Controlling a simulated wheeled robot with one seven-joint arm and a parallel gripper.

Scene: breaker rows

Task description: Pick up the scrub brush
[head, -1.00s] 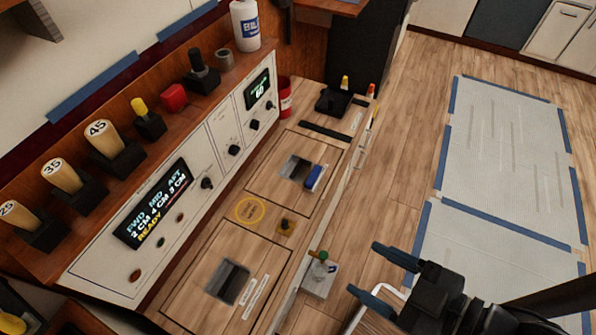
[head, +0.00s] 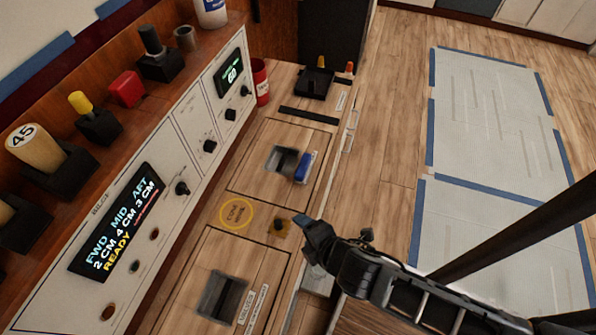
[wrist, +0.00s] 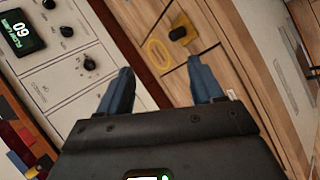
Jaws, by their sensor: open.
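A small blue block with a pale lower edge, which looks like the scrub brush (head: 305,166), lies on the wooden counter at the right edge of a dark square recess (head: 283,160). I cannot make out its bristles. My gripper (head: 308,242) is over the counter's right side, nearer to me than the brush and beside a small dark knob (head: 280,226). In the wrist view my gripper (wrist: 161,82) has its two blue fingers apart with nothing between them. I cannot make out the brush in that view.
A sloped panel with displays (head: 115,220) and knobs runs along the left. Levers and a red block (head: 127,88) stand on the shelf above it. A red can (head: 261,82) and a black tray (head: 314,82) stand farther back. Floor to the right is open.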

